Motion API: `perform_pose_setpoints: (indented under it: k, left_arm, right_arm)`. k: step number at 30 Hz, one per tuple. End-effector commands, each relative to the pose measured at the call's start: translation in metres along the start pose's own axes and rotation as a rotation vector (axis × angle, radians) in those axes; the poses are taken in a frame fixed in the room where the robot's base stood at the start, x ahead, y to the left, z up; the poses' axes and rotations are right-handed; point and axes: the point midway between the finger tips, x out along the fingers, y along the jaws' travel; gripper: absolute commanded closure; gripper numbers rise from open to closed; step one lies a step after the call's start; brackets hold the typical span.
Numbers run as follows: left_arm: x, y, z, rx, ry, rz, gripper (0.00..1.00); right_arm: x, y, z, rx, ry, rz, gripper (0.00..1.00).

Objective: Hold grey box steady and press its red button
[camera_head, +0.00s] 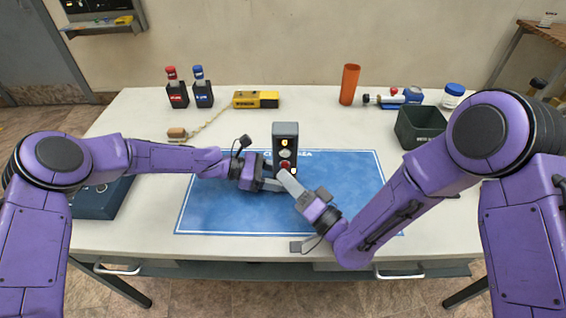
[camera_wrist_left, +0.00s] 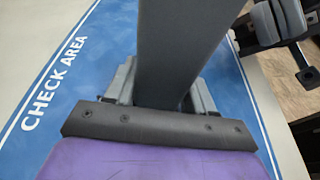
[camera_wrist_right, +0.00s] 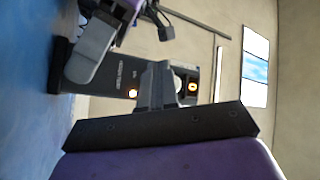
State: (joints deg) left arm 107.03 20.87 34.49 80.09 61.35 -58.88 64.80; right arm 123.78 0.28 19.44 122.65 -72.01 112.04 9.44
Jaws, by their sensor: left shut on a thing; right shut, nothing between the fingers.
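The grey box (camera_head: 286,132) stands upright on the blue mat (camera_head: 225,210), with a lit yellow display on top, a pale round part below it and the red button (camera_head: 285,163) lower down. My left gripper (camera_head: 272,184) is shut on the box's lower part; the box (camera_wrist_left: 180,45) rises between its fingers in the left wrist view. My right gripper (camera_head: 284,174) is shut and empty, its tips in front of the box's face just by the red button. In the right wrist view its fingers (camera_wrist_right: 157,85) cover part of the face; whether they touch the button, I cannot tell.
Behind the mat stand a red-capped bottle (camera_head: 177,90), a blue-capped bottle (camera_head: 202,90), a yellow device (camera_head: 255,100) and an orange tube (camera_head: 349,84). A dark green bin (camera_head: 420,126) is at the right. The mat's front part is mostly clear.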

Motion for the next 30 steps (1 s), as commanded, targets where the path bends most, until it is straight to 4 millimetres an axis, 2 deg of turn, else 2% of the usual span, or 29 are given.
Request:
perform_pose_setpoints:
  k: [30]
  left_arm:
    - [0.0,0.0002,0.0009,0.001,-0.001,0.0,0.63]
  right_arm:
    - [0.0081,0.0061,-0.0066,-0.001,0.0,0.001,1.0]
